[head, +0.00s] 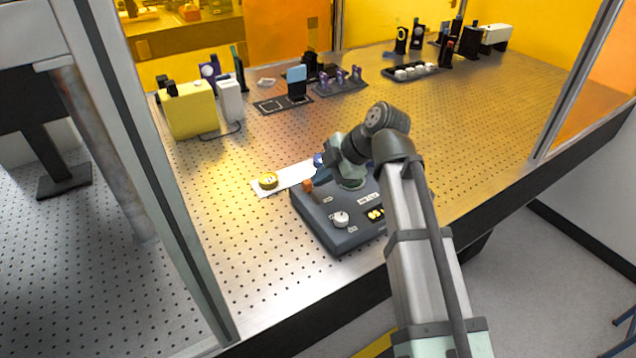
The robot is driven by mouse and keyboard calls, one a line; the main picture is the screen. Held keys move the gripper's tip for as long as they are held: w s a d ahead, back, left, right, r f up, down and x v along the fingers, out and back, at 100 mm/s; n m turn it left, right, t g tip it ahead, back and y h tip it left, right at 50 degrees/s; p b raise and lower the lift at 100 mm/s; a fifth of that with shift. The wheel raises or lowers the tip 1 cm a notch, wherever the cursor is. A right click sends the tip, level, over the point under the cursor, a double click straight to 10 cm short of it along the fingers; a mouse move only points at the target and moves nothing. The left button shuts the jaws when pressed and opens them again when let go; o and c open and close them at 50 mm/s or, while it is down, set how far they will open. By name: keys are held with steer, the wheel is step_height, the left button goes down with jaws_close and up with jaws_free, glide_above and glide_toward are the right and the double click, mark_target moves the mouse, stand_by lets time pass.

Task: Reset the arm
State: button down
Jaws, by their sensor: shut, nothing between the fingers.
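My arm reaches up from the lower right and bends over a dark control box. My gripper (350,182) is over the back part of the box, pointing down. It is shut and empty. Its fingertips are small and mostly hidden, so I cannot tell whether they touch the box.
The dark control box (321,222) has a white knob (341,219), an orange-brown lever (309,186) and a lit yellow display (375,214). A white strip (292,177) behind it carries a yellow round piece (268,180). A yellow block (190,110) stands at back left.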

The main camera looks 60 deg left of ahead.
steer(key=v, duration=0.7)
steer(key=shift+d+r, duration=0.2)
steer(key=shift+d, duration=0.25)
steer(key=shift+w, duration=0.2)
